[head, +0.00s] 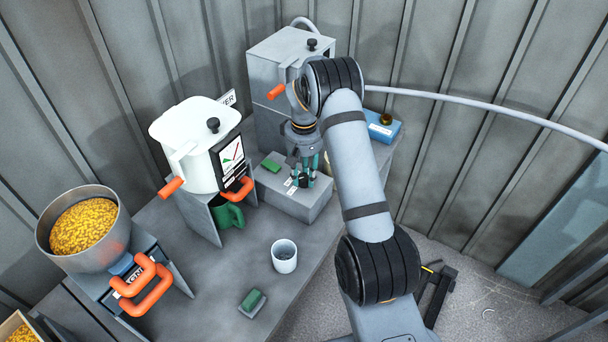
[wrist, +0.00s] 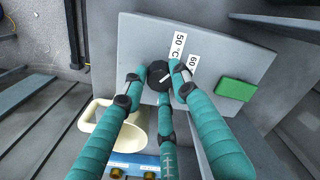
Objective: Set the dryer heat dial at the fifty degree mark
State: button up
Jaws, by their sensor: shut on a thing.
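The heat dial (wrist: 156,71) is a dark round knob with a white pointer line, on the face of a grey box (wrist: 137,38). White labels reading 50 °C (wrist: 178,46) and 60 (wrist: 193,66) sit beside it. The pointer slants up and right towards the labels; I cannot tell exactly which mark it meets. My gripper (wrist: 160,78) has its teal fingers closed around the knob, hiding part of its rim. In the head view my gripper (head: 304,181) is down on the low grey box (head: 289,200), in front of the tall grey cabinet.
A green button (wrist: 236,89) is on the same box. A blue box (head: 383,128) stands behind at right. A white lidded machine (head: 197,140) with orange handles stands at left. A white cup (head: 284,256) and a green-topped switch (head: 252,302) are on the bench front.

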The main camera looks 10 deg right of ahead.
aim_at(304, 177)
jog(key=shift+n, duration=1.2)
jog(key=o, duration=1.1)
jog(key=shift+o, duration=0.2)
notch_tip(304, 177, up, 12)
notch_tip(304, 177, down, 12)
jog(key=shift+f, duration=0.1)
dwell(0.3)
